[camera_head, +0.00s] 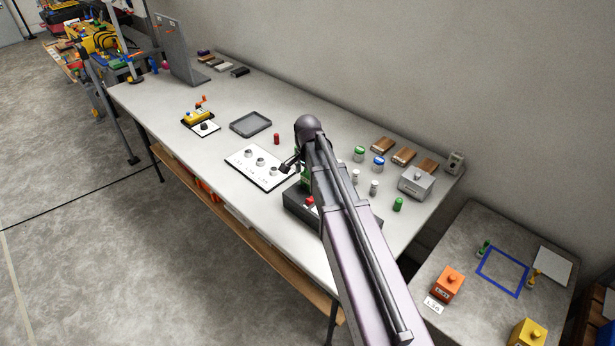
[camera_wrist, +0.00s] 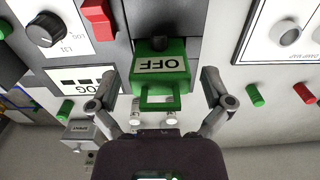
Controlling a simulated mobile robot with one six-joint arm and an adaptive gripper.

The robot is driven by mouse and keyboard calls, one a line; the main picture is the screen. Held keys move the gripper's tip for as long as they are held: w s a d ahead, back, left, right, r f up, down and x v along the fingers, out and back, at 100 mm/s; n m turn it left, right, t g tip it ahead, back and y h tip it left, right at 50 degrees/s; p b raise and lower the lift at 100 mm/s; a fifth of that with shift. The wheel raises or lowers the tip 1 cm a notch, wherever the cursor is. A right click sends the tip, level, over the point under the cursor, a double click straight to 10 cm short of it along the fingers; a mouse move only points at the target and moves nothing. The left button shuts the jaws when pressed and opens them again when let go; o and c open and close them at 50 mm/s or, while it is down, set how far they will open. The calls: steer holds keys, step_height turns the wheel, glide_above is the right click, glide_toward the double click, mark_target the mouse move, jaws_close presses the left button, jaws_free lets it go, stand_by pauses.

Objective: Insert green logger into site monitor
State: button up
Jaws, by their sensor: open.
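The green logger (camera_wrist: 163,67), labelled OFF, has a handle loop and sits at a slot in the grey housing of the site monitor (camera_wrist: 110,52). How deep it is seated I cannot tell. My gripper (camera_wrist: 158,80) is open, with one finger on each side of the logger and a gap on both sides. In the head view the site monitor (camera_head: 297,204) is a dark box at the table's front edge, partly hidden by my arm. A bit of the green logger (camera_head: 304,182) shows there. My gripper (camera_head: 291,163) is close beside it.
A red block (camera_wrist: 98,18) and a dial panel (camera_wrist: 50,30) adjoin the logger. A white board with knobs (camera_head: 259,166) lies left of the monitor. Small bottles, a green cylinder (camera_head: 398,204) and a grey box (camera_head: 416,182) stand right. A tray (camera_head: 251,123) lies further back.

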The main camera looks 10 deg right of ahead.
steer(key=shift+r, duration=0.1)
steer(key=shift+r+p, duration=5.2)
steer(key=shift+p, duration=0.15)
steer(key=shift+s, duration=0.15)
steer(key=s+n, duration=1.1)
steer(key=s, duration=0.5)
steer(key=shift+s+a, duration=0.15)
steer(key=shift+s, duration=0.25)
stand_by(0.4)
